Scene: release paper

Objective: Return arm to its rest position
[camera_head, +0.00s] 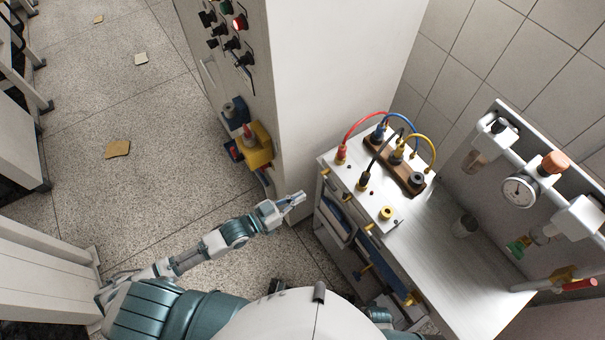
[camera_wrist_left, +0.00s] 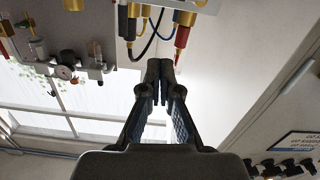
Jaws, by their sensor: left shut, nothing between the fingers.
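My left arm (camera_head: 229,234) reaches up and to the right from the lower left in the head view. Its left gripper (camera_head: 297,198) is at the left side of the metal bench, beside the lower part of the tall cabinet. In the left wrist view the left gripper (camera_wrist_left: 160,72) has its two dark fingers together, with nothing between them. Cables and brass fittings (camera_wrist_left: 182,36) show beyond the fingertips there. My right gripper does not show in either view.
The tall light cabinet (camera_head: 330,75) with knobs stands ahead. The metal bench (camera_head: 470,270) at right bears a wooden block with coloured cables (camera_head: 401,163) and a gauge (camera_head: 519,190).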

